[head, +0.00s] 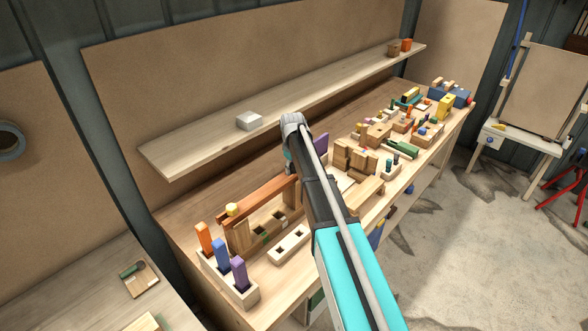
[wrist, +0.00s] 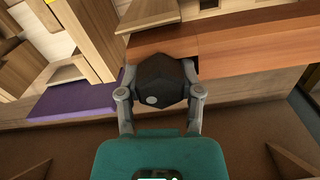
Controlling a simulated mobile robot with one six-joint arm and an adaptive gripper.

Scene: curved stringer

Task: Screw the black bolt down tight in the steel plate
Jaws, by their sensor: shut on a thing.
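My gripper (wrist: 160,98) shows in the wrist view, with its two grey fingers shut on the sides of a black bolt (wrist: 163,76). The bolt's faceted dark head fills the space between the fingers. Its shank is hidden, and I cannot tell whether it sits in a hole. I cannot make out the steel plate in either view. In the head view my arm covers the middle of the bench, and the gripper and bolt are hidden behind it.
The workbench (head: 186,226) carries a reddish plank (head: 258,200), a pale block with square holes (head: 289,244), upright coloured pegs and several wooden toys. In the wrist view a purple piece (wrist: 75,98) lies left of the bolt.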

